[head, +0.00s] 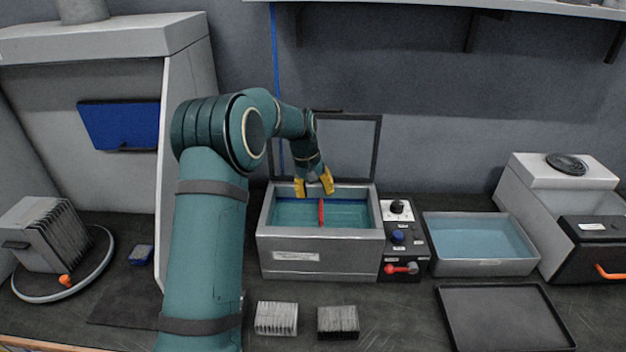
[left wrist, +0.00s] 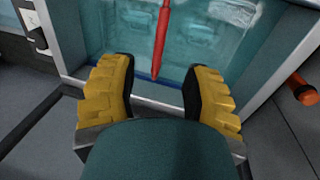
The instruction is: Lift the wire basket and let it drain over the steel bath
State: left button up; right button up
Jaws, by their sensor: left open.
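The steel bath (head: 320,248) stands in the middle of the bench with its lid up behind it and teal liquid inside. A red bar (head: 321,212), which looks like the wire basket's handle, crosses the bath's middle; the basket's mesh cannot be made out in the liquid. My left gripper (head: 314,190) is open and empty over the back part of the bath, its yellow fingers pointing down. In the left wrist view the red bar (left wrist: 161,40) lies ahead of the open fingers, roughly centred between them and apart from both. My right gripper is out of view.
A control panel (head: 400,245) with knobs and a red lever adjoins the bath's right side. Beyond it are a tray of liquid (head: 480,268) and a black tray (head: 505,325). Two finned blocks (head: 277,318) (head: 338,322) lie in front. The raised lid (head: 345,150) stands behind the gripper.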

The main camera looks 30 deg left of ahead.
aim_at(321, 210)
pick_arm(q)
jog(key=f, duration=0.2)
jog(key=d+f+b, duration=0.1)
jog(key=f, duration=0.2)
jog(key=w+f, duration=0.1)
jog(key=f, duration=0.2)
jog(key=shift+d, duration=0.15)
jog(key=shift+o, duration=0.2)
grip_shut()
jog(key=shift+r, duration=0.1)
